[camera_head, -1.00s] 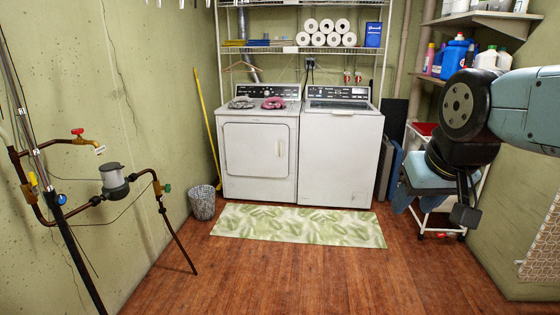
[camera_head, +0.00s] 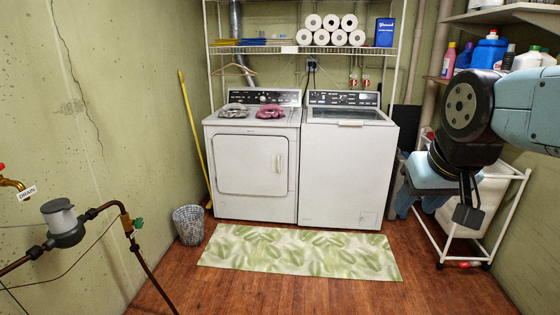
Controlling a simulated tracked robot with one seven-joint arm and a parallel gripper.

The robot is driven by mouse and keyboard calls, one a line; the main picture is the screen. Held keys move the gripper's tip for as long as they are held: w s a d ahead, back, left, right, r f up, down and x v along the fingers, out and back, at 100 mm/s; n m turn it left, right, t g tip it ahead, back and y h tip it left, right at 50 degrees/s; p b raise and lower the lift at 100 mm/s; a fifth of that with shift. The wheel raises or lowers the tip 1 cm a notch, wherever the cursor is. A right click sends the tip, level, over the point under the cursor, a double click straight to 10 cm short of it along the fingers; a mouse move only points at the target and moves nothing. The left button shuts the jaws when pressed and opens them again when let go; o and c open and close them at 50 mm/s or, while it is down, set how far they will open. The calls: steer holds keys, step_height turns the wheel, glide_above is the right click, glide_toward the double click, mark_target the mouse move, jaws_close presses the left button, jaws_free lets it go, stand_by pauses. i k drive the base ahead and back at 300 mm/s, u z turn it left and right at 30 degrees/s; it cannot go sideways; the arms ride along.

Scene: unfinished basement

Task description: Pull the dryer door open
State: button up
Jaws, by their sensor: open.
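The white dryer (camera_head: 240,205) stands against the back wall, left of a white top-loading washer (camera_head: 345,180). Its front door (camera_head: 245,165) looks closed, with a light vertical handle (camera_head: 278,162) near the door's right edge. My gripper (camera_head: 466,205) hangs at the right of the view, well apart from the dryer and nearer to me. It points down and is open, with nothing seen between its fingers. My arm hides part of the right wall side.
A leafy green mat (camera_head: 300,252) lies before the machines. A wire basket (camera_head: 188,225) stands left of the dryer. Pipes with a meter (camera_head: 65,222) stick out at left. A white wheeled cart (camera_head: 495,210) is at right. The wooden floor before the mat is clear.

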mark_target(257, 166)
steer(key=u, duration=0.1)
steer(key=i, duration=2.15)
steer(key=u, duration=0.15)
steer(key=i, duration=1.3)
steer(key=u, duration=0.15)
